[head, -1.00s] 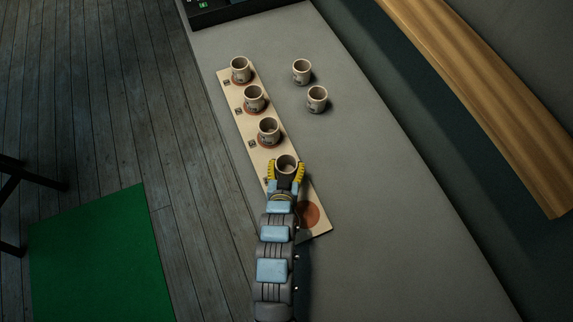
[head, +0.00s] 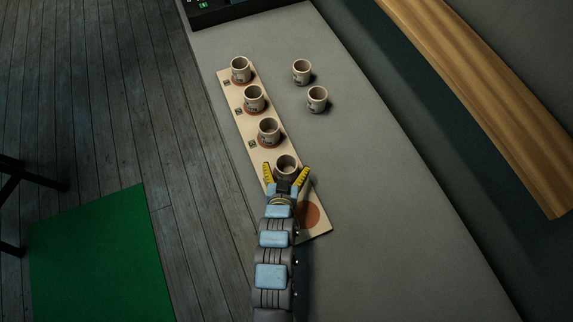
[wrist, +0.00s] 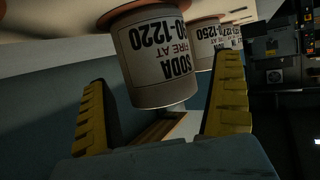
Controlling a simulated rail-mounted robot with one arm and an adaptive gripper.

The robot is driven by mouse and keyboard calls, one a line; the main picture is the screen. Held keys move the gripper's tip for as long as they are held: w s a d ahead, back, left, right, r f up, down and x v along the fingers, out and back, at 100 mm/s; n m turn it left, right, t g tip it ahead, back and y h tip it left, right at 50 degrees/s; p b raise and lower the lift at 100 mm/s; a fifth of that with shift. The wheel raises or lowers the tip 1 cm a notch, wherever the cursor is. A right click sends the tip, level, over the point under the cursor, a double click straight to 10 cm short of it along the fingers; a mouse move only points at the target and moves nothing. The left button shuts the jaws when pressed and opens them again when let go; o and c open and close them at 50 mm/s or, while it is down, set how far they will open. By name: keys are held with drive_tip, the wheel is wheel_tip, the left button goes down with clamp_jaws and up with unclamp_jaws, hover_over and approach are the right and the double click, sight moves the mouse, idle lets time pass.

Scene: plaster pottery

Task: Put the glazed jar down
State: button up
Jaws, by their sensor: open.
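The glazed jar (head: 287,163) stands upright on the pale board (head: 319,224), at the fourth place from the far end. In the wrist view the jar (wrist: 155,62) appears upside down, with a label reading SODA and 1220, its base on a reddish disc. My gripper (head: 286,173) is open around the near side of the jar, its yellow fingers spread left and right. In the wrist view the fingers (wrist: 160,100) are clear of the jar's sides. The spot under the jar is hidden in the head view.
Three similar jars stand farther along the board, the closest one (head: 269,131) just beyond. Two more jars (head: 302,71) (head: 317,99) stand on the grey table (head: 400,210) to the right. A bare reddish disc (head: 308,214) lies at the board's near end. The table's right side is clear.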

drive_tip(key=v, duration=0.9)
drive_tip(key=shift+s+a+r+p, duration=0.1)
drive_tip(key=shift+s+p, duration=0.15)
drive_tip(key=shift+p, duration=0.15)
drive_tip(key=shift+s+r, duration=0.2)
drive_tip(key=shift+s, duration=0.35)
drive_tip(key=shift+r, duration=0.1)
